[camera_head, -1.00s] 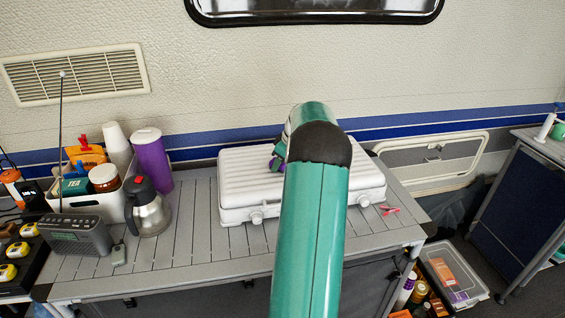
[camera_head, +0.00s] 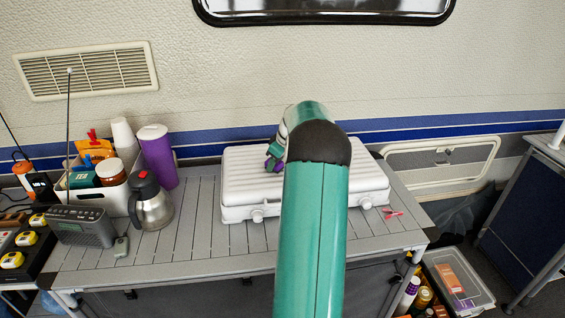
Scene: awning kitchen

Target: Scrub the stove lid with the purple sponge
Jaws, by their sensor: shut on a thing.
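The white stove with its ribbed lid (camera_head: 246,170) shut stands on the grey slatted table. My green arm comes up from the bottom and covers the middle and part of the right of the lid. My gripper (camera_head: 276,158) is mostly hidden behind my arm, over the middle of the lid. I cannot tell whether the sponge touches the lid.
A pink clip (camera_head: 392,213) lies right of the stove. The front middle is clear.

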